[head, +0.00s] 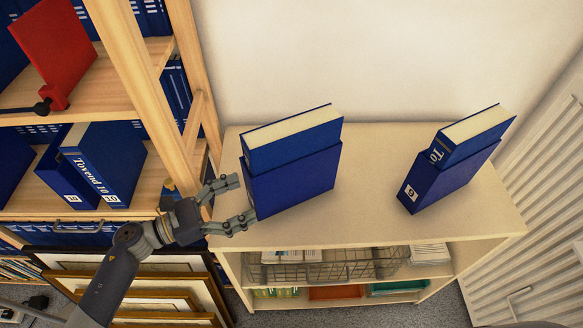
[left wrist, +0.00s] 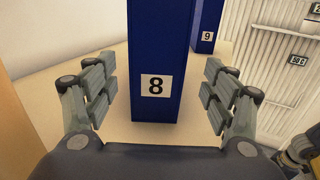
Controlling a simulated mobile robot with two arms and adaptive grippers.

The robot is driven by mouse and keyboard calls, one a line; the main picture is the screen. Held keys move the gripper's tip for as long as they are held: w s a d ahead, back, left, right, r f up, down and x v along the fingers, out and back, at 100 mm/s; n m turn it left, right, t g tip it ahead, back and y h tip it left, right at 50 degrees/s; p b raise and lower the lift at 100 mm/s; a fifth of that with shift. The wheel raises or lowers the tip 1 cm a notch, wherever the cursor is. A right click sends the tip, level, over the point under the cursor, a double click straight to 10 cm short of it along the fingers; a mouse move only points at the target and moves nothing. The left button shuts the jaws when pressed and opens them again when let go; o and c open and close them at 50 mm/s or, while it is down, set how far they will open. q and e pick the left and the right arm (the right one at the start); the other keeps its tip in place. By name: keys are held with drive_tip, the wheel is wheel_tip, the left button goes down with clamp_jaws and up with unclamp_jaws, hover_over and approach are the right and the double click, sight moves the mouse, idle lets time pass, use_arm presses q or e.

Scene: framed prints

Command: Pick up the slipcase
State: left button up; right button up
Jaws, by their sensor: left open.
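A blue slipcase (head: 293,184) with a book (head: 295,138) rising out of its top stands upright on the low cabinet's top. In the left wrist view its narrow face (left wrist: 158,60) carries a white label with the number 8. A second blue slipcase (head: 448,183), labelled 9, stands to the right with a book (head: 470,134) in it; it also shows behind in the left wrist view (left wrist: 206,22). My left gripper (head: 238,203) is open at the left end of the first slipcase. Its fingers (left wrist: 165,98) lie to either side of the label 8 face, with visible gaps.
The low cabinet (head: 375,220) has clear top space between the slipcases. A wooden bookshelf (head: 150,85) with blue volumes and a red one stands left. Framed prints (head: 150,290) lean below it. A radiator (head: 545,190) is at right, a wall behind.

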sight(250, 193)
use_arm(q)
drive_tip(key=x, duration=0.1)
drive_tip(key=p+x, duration=0.1)
drive_tip(key=x, duration=0.1)
drive_tip(key=shift+w+d+r+p, duration=0.1)
drive_tip(key=shift+d+r+p, duration=0.05)
drive_tip(key=shift+r+p, duration=0.15)
drive_tip(key=shift+f+p+x, duration=0.2)
drive_tip(key=shift+p+x, duration=0.3)
drive_tip(key=shift+x, duration=0.65)
drive_tip(key=shift+w+d+f, duration=0.1)
drive_tip(key=shift+w+d, duration=0.3)
drive_tip(key=shift+d, duration=0.05)
drive_tip(key=c, duration=1.2)
drive_tip(key=shift+c, duration=0.9)
drive_tip(key=shift+w, duration=0.1)
use_arm(e)
drive_tip(key=s+r, duration=0.2)
drive_tip(key=s, duration=0.1)
drive_tip(key=shift+a+r, duration=0.1)
drive_tip(key=shift+r, duration=0.3)
